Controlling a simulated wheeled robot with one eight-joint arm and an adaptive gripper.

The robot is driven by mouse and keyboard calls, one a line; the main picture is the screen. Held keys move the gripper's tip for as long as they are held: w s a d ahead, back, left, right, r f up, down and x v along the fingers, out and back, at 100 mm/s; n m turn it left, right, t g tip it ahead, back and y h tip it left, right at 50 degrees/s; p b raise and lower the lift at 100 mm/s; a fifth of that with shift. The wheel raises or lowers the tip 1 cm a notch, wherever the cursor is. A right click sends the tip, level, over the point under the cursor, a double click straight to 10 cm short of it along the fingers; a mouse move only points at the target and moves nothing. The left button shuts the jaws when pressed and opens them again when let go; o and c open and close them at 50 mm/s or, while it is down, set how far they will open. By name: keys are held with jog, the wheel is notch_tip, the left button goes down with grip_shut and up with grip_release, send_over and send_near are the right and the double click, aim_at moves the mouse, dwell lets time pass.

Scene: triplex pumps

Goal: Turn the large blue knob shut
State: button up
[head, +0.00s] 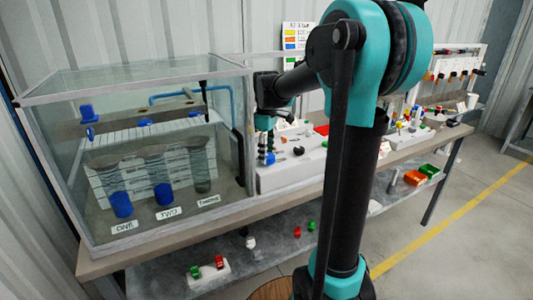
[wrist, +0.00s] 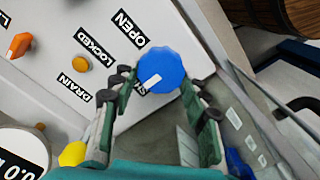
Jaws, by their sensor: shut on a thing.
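The large blue knob (wrist: 163,65) sits on a white panel in the wrist view. A white pointer mark on its face runs toward the lower left. My gripper (wrist: 164,83) has one finger on each side of the knob and is shut on it. The fingertips partly cover the knob's sides.
Labels OPEN (wrist: 130,29), LOCKED (wrist: 94,48) and DRAIN (wrist: 73,91) lie left of the knob. An orange knob (wrist: 80,62) and a yellow knob (wrist: 73,153) are nearby. The glass tank (head: 140,85) stands close by on the bench, with blue-filled beakers inside.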

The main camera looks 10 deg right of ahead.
dwell(0.3)
jog(key=o, duration=1.2)
jog(key=shift+c, duration=0.2)
jog(key=shift+r, duration=0.1)
notch_tip(320, 180, up, 12)
